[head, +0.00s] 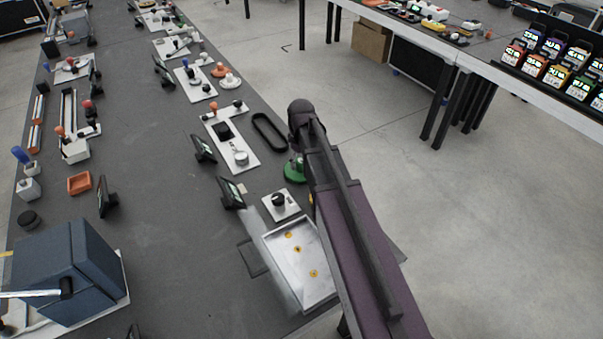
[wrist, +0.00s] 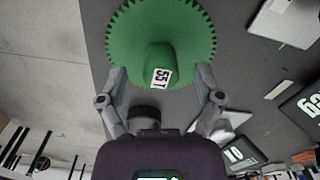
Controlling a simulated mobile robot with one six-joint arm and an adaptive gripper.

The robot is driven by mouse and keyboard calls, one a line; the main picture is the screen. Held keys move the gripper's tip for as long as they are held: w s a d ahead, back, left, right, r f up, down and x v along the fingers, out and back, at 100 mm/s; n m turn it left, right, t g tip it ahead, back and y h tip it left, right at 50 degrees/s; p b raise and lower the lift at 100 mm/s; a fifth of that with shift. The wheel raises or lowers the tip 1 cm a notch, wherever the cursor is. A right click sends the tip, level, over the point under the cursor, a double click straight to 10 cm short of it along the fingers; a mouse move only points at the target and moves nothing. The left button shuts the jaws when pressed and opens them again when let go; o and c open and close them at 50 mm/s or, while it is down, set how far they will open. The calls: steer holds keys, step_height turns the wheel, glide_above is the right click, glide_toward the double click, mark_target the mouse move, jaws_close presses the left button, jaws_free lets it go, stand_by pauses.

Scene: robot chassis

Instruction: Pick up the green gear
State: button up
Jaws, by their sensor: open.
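The green gear (wrist: 190,35) fills the upper middle of the wrist view, with a toothed rim and a central hub marked with a "55 1" label (wrist: 161,77). My gripper (wrist: 160,75) is open, with one finger on each side of the hub. A gap seems to show between the fingertips and the hub, though I cannot tell whether either touches. In the head view the green gear (head: 294,170) lies near the table's right edge, partly hidden by my arm. My fingers are hidden there.
Next to the gear stand a white block with a black knob (head: 280,203), a black oval belt (head: 269,132) and a metal tray (head: 290,240) with small yellow parts. Small screens (head: 230,192) stand left of them. A dark blue box (head: 70,265) is at the lower left. The table's middle is clear.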

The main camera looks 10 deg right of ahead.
steer(key=shift+f+b, duration=0.3)
steer(key=shift+f, duration=0.3)
jaws_close()
stand_by(0.3)
